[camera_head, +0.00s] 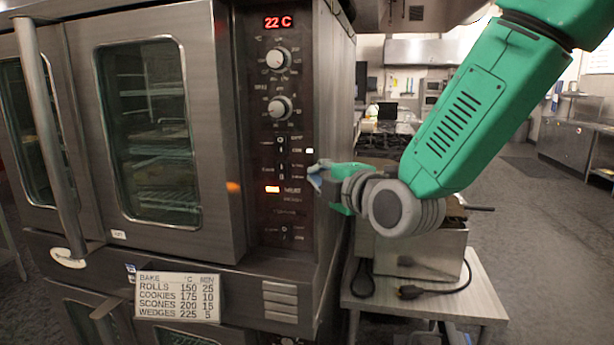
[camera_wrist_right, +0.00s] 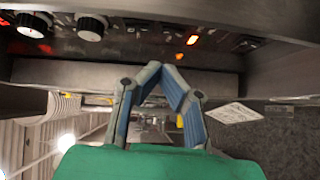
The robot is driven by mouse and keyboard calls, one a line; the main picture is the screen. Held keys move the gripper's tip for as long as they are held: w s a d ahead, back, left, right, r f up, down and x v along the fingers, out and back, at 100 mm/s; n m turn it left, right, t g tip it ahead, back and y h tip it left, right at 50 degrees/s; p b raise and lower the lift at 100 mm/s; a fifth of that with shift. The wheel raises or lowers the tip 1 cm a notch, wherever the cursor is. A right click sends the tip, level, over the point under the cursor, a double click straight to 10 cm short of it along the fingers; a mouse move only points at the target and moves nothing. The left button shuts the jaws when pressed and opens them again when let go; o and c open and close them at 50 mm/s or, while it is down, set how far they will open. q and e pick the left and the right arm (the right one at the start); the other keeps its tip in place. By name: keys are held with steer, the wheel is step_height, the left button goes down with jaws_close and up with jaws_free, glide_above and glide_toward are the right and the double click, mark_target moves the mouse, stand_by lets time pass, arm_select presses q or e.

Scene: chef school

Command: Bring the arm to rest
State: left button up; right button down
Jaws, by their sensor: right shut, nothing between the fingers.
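My right arm comes in from the upper right in the head view. Its gripper (camera_head: 316,178) is close to the right edge of the oven's control panel (camera_head: 275,215); whether it touches cannot be told. In the right wrist view the two fingers of the gripper (camera_wrist_right: 160,70) meet at the tips with nothing between them. The panel shows there along the top, with two knobs and a lit orange light. My left gripper is not in view.
The steel oven (camera_head: 220,130) fills the left, its glass door closed, with its display reading 22 C. A card (camera_head: 178,297) lists bake settings. A low side table (camera_head: 430,300) holds a steel appliance (camera_head: 420,255) with a cord, below my arm. Open floor (camera_head: 540,220) lies right.

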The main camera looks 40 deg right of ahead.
steer(key=s+a+f+m+g+b, duration=0.2)
steer(key=a+f+g, duration=0.1)
steer(key=f, duration=0.9)
steer(key=s+a+f+m+g+b, duration=0.2)
steer(key=s+f+m+b, duration=0.1)
steer(key=f, duration=0.9)
steer(key=s+a+f+m+g+b, duration=0.2)
steer(key=a+f+g, duration=0.1)
steer(key=f, duration=0.9)
arm_select(q)
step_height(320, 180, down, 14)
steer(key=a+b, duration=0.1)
steer(key=b, duration=0.5)
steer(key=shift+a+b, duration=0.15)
steer(key=shift+b, duration=0.15)
arm_select(e)
steer(key=s+a+f+m+g, duration=0.1)
steer(key=s+f+m+g, duration=0.3)
steer(key=s+f, duration=0.8)
steer(key=s+a+f+m+g+y, duration=0.1)
steer(key=s+f+m+g, duration=0.3)
steer(key=s+f, duration=0.7)
steer(key=shift+s+a+f+m+g, duration=0.3)
steer(key=shift+s+a+f, duration=0.1)
steer(key=shift+f, duration=0.85)
